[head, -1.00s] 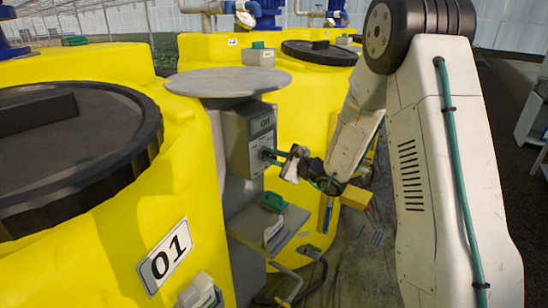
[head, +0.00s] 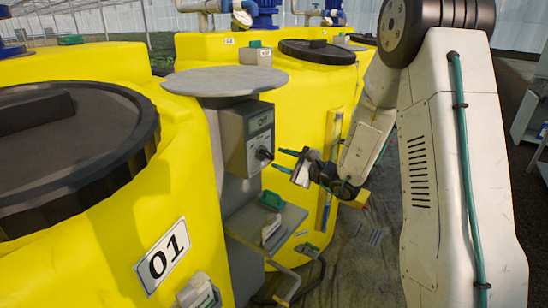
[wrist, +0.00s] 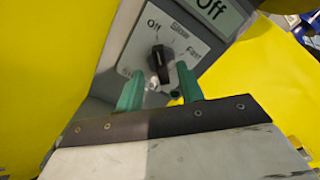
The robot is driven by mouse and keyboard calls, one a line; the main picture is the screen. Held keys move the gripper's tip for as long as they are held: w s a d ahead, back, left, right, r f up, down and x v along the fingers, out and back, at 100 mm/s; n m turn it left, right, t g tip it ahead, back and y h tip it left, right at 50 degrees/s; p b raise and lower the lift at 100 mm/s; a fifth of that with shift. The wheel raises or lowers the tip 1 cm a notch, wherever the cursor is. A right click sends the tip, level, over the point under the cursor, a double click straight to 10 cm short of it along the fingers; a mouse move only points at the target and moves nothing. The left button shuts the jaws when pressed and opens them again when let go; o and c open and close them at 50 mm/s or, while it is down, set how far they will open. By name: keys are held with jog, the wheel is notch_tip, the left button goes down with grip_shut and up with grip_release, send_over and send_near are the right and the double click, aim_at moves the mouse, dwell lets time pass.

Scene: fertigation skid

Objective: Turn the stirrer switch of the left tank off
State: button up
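The stirrer switch is a black knob (head: 264,154) on a grey control box (head: 237,140) beside the yellow tank marked 01 (head: 190,200). In the wrist view the knob (wrist: 159,64) stands on a pale dial plate, its upper end towards the word Off. Slow and Fast are printed to the right; a lower left label is partly hidden. The display (wrist: 212,10) above reads Off. My gripper (head: 284,160) is open and empty, its green fingers just right of the knob in the head view, apart from it. In the wrist view the fingertips (wrist: 158,83) lie below the knob.
A round grey plate (head: 225,81) overhangs the control box. Below is a grey shelf (head: 285,222) with a green-topped item (head: 271,201). A second yellow tank (head: 300,105) stands behind. Bent pipes are near the floor. The floor to the right has open room.

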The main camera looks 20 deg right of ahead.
jog(key=shift+v, duration=1.75)
jog(key=s+a+r+n+g+y, duration=0.1)
jog(key=s+a+n+g, duration=0.6)
jog(key=s, duration=0.4)
jog(key=s+a+r+n+g+y, duration=0.1)
jog(key=s+a+n+g, duration=0.35)
jog(key=s+g, duration=0.45)
jog(key=s+d+r+n+h, duration=0.2)
jog(key=s+n+h, duration=0.1)
jog(key=s+h, duration=0.1)
jog(key=s+d+r+n+t+h, duration=0.1)
jog(key=s+d+r+n+h, duration=0.1)
jog(key=s, duration=0.5)
jog(key=s+d+r+n+t+h, duration=0.1)
jog(key=s+d+r+n+h, duration=0.1)
jog(key=s+r+n+h, duration=0.1)
jog(key=shift+s+r+n+h, duration=0.35)
jog(key=shift+s+r+h, duration=0.4)
jog(key=shift+s+h, duration=0.8)
jog(key=shift+s, duration=0.1)
